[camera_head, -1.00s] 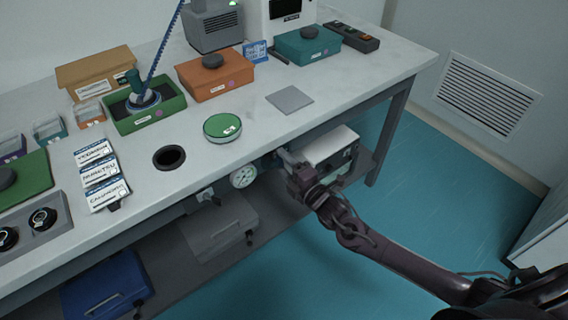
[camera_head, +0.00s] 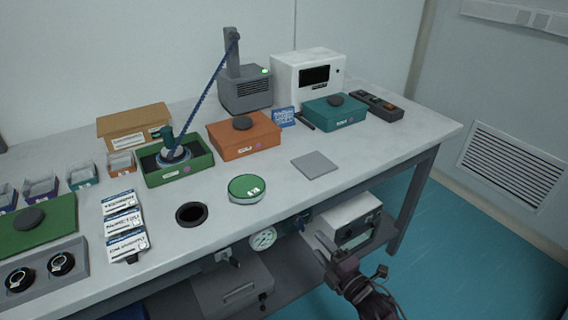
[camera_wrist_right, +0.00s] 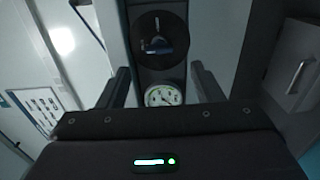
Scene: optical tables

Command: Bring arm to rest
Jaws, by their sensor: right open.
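My right gripper (camera_head: 326,250) is in front of the table's front edge, at the lower right of the head view. It is open, and nothing shows between its fingers. In the right wrist view its two fingers (camera_wrist_right: 162,88) stand apart, with a round dial gauge (camera_wrist_right: 163,95) and a dark panel with a round knob (camera_wrist_right: 158,45) seen beyond them. The gauge also shows under the table edge in the head view (camera_head: 263,238), left of the gripper. My left gripper is not in view.
The white table (camera_head: 285,215) carries a green open box (camera_head: 180,173), an orange box (camera_head: 243,137), a teal box (camera_head: 334,113), a round green-topped dish (camera_head: 247,188) and a grey square plate (camera_head: 315,164). A white device (camera_head: 350,218) stands on the lower shelf behind the gripper. Floor at right is clear.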

